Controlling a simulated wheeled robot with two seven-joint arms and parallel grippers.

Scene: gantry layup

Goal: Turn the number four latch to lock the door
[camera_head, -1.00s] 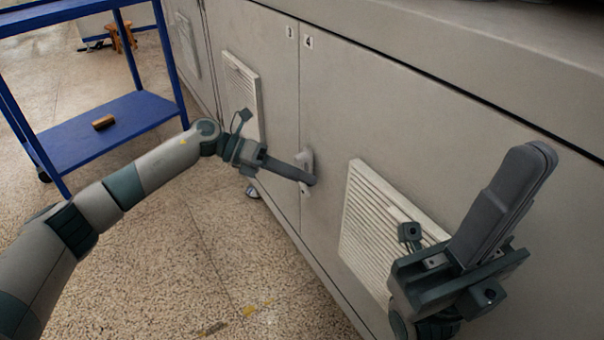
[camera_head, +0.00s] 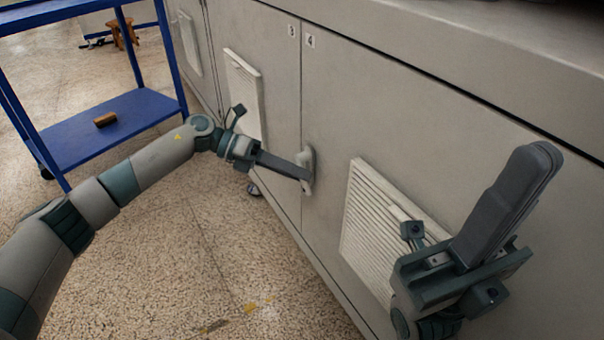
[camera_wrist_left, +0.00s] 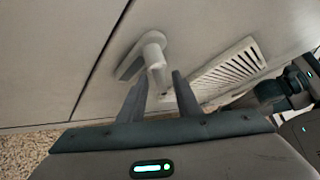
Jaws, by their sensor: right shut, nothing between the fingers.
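The number four latch (camera_head: 308,160) is a pale grey handle on a plate at the left edge of the door marked 4 (camera_head: 330,120). The left wrist view shows its rounded handle (camera_wrist_left: 155,55) sticking out from the plate. My left gripper (camera_head: 305,176) is at the latch, and its fingers hide part of the handle in the head view. In the left wrist view the left gripper (camera_wrist_left: 160,84) has its fingers apart, with the handle's end between their tips; contact is unclear. My right gripper (camera_head: 545,155) is shut and empty, pointing up in front of the door.
A door marked 3 (camera_head: 283,90) adjoins on the left. Louvered vents (camera_head: 365,215) are set in the doors. A blue cart (camera_head: 125,120) holding a brown block (camera_head: 105,119) stands at the left. The speckled floor (camera_head: 210,250) before the cabinet is clear.

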